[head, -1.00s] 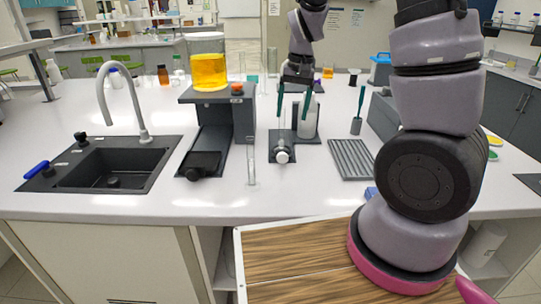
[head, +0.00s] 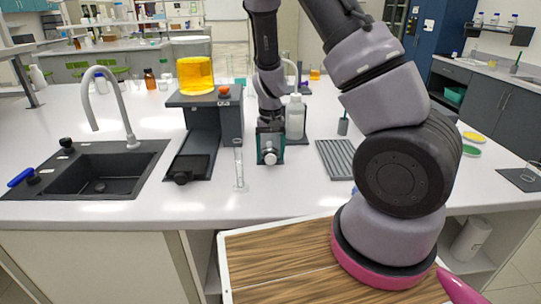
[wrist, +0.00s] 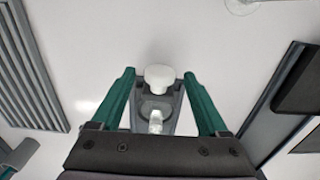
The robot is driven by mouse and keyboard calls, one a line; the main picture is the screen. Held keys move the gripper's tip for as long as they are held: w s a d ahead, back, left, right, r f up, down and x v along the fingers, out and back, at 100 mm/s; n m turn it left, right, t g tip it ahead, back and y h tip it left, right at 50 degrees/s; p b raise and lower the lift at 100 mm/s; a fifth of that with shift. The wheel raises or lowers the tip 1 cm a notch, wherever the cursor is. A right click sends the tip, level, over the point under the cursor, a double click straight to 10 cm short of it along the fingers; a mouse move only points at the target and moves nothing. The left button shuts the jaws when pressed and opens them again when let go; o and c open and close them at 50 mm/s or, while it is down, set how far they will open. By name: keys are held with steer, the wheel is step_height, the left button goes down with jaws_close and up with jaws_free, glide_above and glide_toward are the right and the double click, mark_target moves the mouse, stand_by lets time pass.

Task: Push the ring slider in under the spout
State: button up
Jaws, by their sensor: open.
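The ring slider is a dark piece with a white round knob (head: 270,157) at its near end, low in front of the bottle stand. In the wrist view the white knob (wrist: 158,76) lies between my fingertips, with a dark round ring part (wrist: 155,107) behind it. A small white spout tip (wrist: 155,122) shows over that ring part. My gripper (head: 269,150) points down over the slider. Its teal fingers are open, one on each side of the knob, with visible gaps in the wrist view. My arm hides much of the slider in the head view.
A white bottle (head: 295,118) stands just behind right of the gripper. A dark stand (head: 231,120) with a yellow-filled beaker (head: 195,76) and a clear cylinder (head: 239,170) are left. A ribbed grey tray (head: 338,160) is right. The bench in front is clear.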

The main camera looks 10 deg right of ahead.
steer(key=shift+f, duration=0.35)
jaws_close()
stand_by(1.2)
